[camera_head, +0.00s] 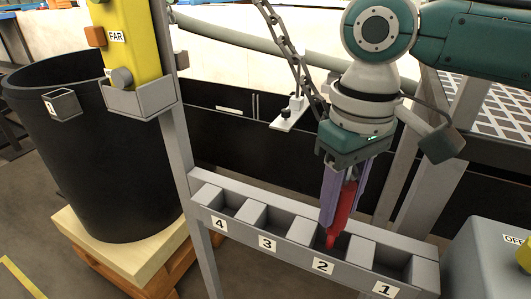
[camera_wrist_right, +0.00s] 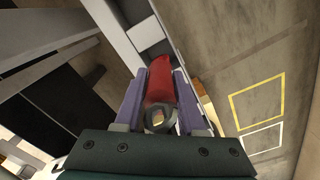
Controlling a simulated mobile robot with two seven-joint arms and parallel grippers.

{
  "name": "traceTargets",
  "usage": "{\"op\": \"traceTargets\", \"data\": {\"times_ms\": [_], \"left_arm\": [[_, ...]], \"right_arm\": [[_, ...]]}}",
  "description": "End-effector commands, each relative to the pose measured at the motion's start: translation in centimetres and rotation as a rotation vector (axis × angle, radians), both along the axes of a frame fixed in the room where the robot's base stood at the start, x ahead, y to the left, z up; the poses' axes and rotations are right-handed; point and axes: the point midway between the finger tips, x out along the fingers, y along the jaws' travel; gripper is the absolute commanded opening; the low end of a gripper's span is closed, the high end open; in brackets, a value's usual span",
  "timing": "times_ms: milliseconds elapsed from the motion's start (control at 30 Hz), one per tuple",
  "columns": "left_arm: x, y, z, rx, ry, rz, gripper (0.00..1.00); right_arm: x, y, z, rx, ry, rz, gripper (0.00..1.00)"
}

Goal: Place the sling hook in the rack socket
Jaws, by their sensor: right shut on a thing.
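My right gripper (camera_head: 340,216) is shut on a red, tapering piece (camera_head: 344,207), which looks like the sling hook. The red piece points down between the purple fingers, its narrow tip at the opening of the rack socket marked 2 (camera_head: 322,265). I cannot tell whether the tip is inside the socket or just above it. In the right wrist view, the red piece (camera_wrist_right: 161,82) lies between the fingers (camera_wrist_right: 158,105), with a metal ring-like end (camera_wrist_right: 160,119) near the palm. The grey rack (camera_head: 250,236) has sockets marked 4, 3, 2 and 1. My left gripper is not seen.
A black tub (camera_head: 95,150) stands on a wooden pallet at left. A yellow box marked FAR (camera_head: 130,40) sits in a grey holder on the rack's post. A chain (camera_head: 283,38) hangs behind my right gripper. A grey box (camera_head: 488,262) marked OFF stands at lower right.

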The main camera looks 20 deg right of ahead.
Motion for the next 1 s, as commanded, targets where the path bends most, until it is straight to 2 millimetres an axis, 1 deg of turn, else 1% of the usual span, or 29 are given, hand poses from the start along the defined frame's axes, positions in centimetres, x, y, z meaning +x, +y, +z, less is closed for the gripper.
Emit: {"op": "traceTargets", "data": {"times_ms": [33, 100, 167, 533, 567, 800, 833, 1000], "left_arm": [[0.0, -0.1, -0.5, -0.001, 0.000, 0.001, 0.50], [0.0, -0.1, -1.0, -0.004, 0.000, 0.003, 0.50], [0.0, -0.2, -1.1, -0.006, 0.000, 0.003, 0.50], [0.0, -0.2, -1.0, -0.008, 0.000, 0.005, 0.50], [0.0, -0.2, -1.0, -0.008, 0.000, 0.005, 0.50], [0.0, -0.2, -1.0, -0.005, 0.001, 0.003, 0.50], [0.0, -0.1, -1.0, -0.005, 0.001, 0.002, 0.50], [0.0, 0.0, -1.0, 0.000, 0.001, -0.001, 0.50]], "right_arm": [[0.0, 0.0, -1.1, 0.000, 0.002, 0.000, 0.00], [0.0, 0.0, -2.3, 0.000, 0.001, -0.001, 0.00], [0.0, 0.0, -3.0, 0.000, 0.001, 0.000, 0.00], [0.0, 0.0, -3.3, 0.001, 0.000, -0.001, 0.00], [0.0, 0.0, -3.4, 0.000, 0.001, -0.001, 0.40], [0.0, 0.0, -3.3, 0.000, 0.001, 0.000, 0.67], [0.0, 0.0, -3.3, 0.000, 0.001, 0.000, 0.69], [0.0, 0.0, -3.3, 0.000, 0.000, 0.000, 0.69]]}}
